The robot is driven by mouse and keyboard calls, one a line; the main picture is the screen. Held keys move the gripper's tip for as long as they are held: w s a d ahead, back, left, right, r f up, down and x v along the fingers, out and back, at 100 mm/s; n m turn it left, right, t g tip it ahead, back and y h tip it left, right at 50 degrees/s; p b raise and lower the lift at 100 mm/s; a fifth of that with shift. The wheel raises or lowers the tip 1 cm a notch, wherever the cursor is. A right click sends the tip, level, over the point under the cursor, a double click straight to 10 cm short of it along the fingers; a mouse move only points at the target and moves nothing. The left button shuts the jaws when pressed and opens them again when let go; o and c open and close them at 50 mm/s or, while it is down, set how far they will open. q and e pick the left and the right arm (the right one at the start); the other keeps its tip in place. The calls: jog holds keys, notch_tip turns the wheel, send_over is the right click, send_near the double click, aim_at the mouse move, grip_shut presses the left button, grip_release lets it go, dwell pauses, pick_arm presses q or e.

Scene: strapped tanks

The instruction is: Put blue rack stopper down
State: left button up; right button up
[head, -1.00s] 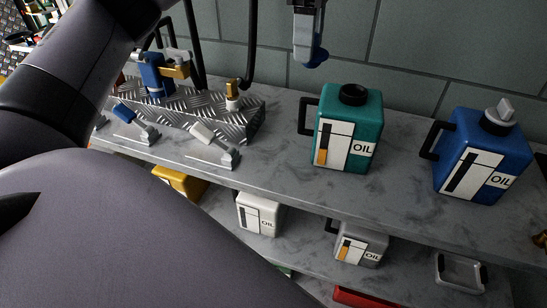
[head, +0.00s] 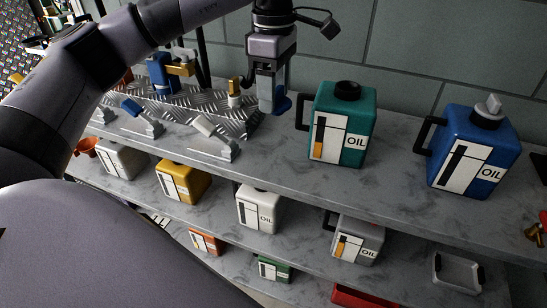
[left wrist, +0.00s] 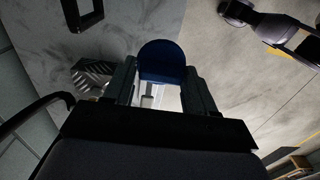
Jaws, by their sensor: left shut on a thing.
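My left gripper (head: 266,100) is shut on a blue rack stopper (head: 283,103). It hangs over the upper shelf (head: 330,195), between the diamond-plate rack and the teal oil can (head: 340,125). The stopper's rounded blue face also shows in the left wrist view (left wrist: 162,60), between the two dark fingers. The gripper hides part of the stopper, and I cannot tell whether it touches the shelf. The diamond-plate rack (head: 225,119) carries a blue fitting (head: 160,75) and a brass one (head: 234,88). My right gripper is not in view.
A blue oil can (head: 472,150) stands at the right of the upper shelf. Yellow (head: 183,182), white (head: 258,208) and grey (head: 356,240) cans stand below. Shelf space before the teal can is clear.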

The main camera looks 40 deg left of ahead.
pick_arm(q)
notch_tip(320, 180, down, 15)
jog(key=shift+r+b, duration=0.2)
jog(key=shift+b, duration=0.35)
jog(key=shift+f, duration=0.15)
jog(key=o, duration=1)
jog(key=shift+o, duration=0.2)
